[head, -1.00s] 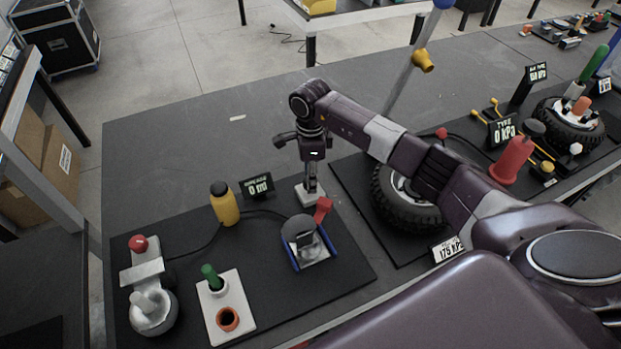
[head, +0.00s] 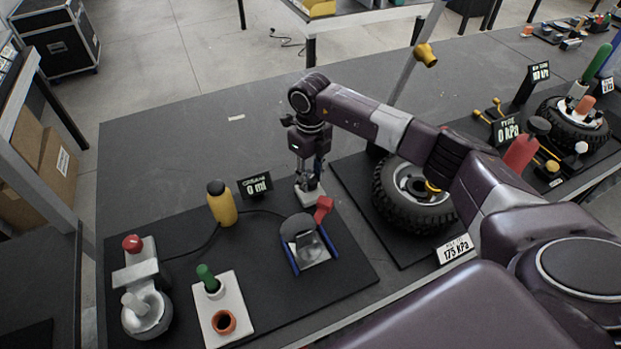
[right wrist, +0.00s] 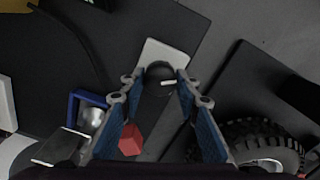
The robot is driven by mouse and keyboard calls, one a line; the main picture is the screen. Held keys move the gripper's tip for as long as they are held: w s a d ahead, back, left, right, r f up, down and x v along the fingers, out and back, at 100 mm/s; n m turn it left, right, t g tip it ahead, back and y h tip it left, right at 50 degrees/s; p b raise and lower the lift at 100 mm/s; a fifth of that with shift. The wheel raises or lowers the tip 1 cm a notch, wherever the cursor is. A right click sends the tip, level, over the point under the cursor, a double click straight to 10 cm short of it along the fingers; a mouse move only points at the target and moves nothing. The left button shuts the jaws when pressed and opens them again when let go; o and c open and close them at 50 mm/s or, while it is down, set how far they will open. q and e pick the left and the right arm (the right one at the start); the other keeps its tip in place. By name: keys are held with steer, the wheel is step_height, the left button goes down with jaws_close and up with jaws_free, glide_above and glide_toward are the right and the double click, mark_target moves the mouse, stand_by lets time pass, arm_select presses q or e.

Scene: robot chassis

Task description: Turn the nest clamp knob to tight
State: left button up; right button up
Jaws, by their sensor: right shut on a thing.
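The nest clamp knob (right wrist: 160,78) is a dark round knob with a white pointer line. It stands on a small white plate (right wrist: 166,50). In the right wrist view the pointer lies nearly level, its end toward the right. My right gripper (right wrist: 160,84) points down over the plate, its fingers shut on the knob from both sides. In the head view my right gripper (head: 308,183) hides most of the knob. The nest (head: 312,252), with blue side rails, and its red lever (head: 323,208) stand just in front. My left gripper is in neither view.
A tyre (head: 408,197) lies close to the right of the gripper. A yellow bottle (head: 222,204) and a "0 ml" display (head: 255,186) stand to the left. A white plate with a green-handled tool (head: 219,305) is at front left.

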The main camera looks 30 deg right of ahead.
mark_target(310, 179)
steer(key=m, duration=1.2)
steer(key=shift+w+r, duration=0.1)
steer(key=shift+m, duration=0.3)
stand_by(0.3)
steer(key=o, duration=1.1)
steer(key=shift+o, duration=0.2)
step_height(310, 179, up, 12)
